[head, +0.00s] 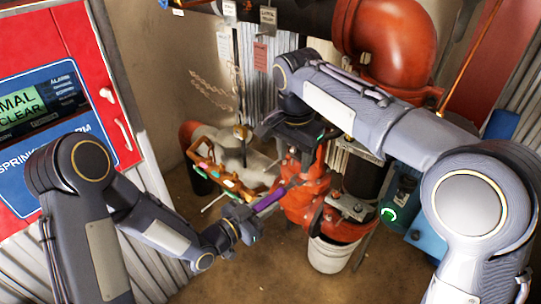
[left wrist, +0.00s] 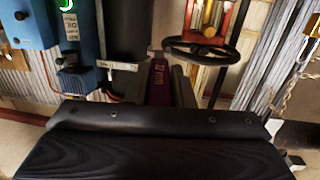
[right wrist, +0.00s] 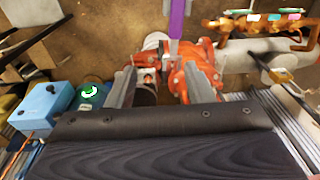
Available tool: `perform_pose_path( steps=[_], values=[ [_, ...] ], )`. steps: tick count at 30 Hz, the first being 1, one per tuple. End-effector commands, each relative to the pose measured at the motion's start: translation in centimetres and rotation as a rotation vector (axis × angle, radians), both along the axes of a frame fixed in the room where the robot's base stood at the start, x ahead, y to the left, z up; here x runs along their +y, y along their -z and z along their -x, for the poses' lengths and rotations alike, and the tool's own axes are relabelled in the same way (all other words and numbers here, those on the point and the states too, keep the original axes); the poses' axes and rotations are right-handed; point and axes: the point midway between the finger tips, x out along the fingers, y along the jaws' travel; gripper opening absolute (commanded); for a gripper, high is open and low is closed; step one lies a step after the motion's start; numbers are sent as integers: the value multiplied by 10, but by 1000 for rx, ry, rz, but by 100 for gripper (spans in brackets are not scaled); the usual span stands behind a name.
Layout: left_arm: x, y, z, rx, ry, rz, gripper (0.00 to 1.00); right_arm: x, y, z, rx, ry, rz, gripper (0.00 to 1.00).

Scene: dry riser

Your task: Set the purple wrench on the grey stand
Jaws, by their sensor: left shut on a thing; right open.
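The purple wrench (head: 268,200) is held by my left gripper (head: 246,222), low in the middle of the head view. Its far end points up and right at the red valve body (head: 300,197). In the left wrist view the wrench (left wrist: 158,85) shows a size marking and stands out between the fingers. The wrench (right wrist: 176,20) also shows at the top of the right wrist view. My right gripper (head: 292,142) is above the red valve; its fingers are apart and empty in the right wrist view (right wrist: 158,80). I cannot make out the grey stand with certainty.
A large red pipe elbow (head: 385,35) is at the back. A white bucket (head: 328,256) hangs or stands below the valve. A black handwheel (left wrist: 204,50) shows in the left wrist view. A blue box (right wrist: 42,106) is left in the right wrist view. A red cabinet (head: 75,45) stands left.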

Motion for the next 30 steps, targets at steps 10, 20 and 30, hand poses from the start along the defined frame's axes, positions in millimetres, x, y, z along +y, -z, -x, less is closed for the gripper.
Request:
perform_pose_path(
  steps=[10, 20, 30],
  values=[
    [0, 0, 0, -1, 0, 1, 0, 52, 17, -10, -14, 78, 75, 47],
    [0, 0, 0, -1, 0, 1, 0, 46, 70, -16, -10, 79, 77, 47],
    [0, 0, 0, -1, 0, 1, 0, 41, 122, -22, -12, 78, 74, 47]
  ],
)
